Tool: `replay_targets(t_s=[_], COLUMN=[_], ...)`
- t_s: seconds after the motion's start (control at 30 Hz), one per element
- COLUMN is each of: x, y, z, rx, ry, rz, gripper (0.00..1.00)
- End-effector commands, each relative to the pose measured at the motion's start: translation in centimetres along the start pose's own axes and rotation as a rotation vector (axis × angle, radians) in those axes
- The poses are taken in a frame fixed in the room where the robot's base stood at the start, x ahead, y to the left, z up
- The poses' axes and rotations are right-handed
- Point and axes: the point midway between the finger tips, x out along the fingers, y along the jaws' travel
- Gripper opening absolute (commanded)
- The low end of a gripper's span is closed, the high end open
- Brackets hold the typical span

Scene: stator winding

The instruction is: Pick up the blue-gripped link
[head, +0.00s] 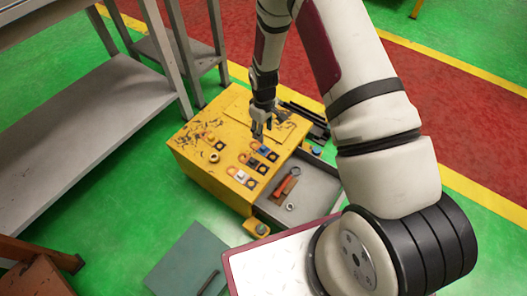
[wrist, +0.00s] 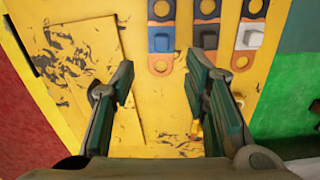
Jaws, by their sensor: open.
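The blue-gripped link (wrist: 161,40) is an orange bar with round holes and a blue block. It lies flat on the yellow cabinet top, at the upper middle in the wrist view. In the head view it is the rearmost of three links (head: 265,151). My gripper (head: 259,134) is open and points down over the cabinet. In the wrist view the parted fingers of my gripper (wrist: 161,82) hold nothing, and the blue link shows beyond the fingertips, roughly in line with the gap. I cannot tell the exact height above the top.
A black-gripped link (wrist: 205,38) and a white-gripped link (wrist: 249,37) lie beside the blue one. The yellow cabinet (head: 190,160) also bears small rings (head: 213,157). An open grey drawer (head: 318,187) holds a red-brown part (head: 285,188). A grey shelf (head: 90,120) stands left.

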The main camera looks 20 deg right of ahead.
Motion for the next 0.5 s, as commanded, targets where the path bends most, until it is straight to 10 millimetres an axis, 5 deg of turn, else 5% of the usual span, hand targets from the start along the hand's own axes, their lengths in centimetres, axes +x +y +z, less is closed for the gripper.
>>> replay_targets(t_s=[0.2, 0.5], x=[3.7, 5.3], y=[0.0, -0.1], z=[0.0, 0.1], rx=[0.0, 0.0], ry=[-0.001, -0.001], rz=[0.0, 0.0], gripper=[0.42, 0.42])
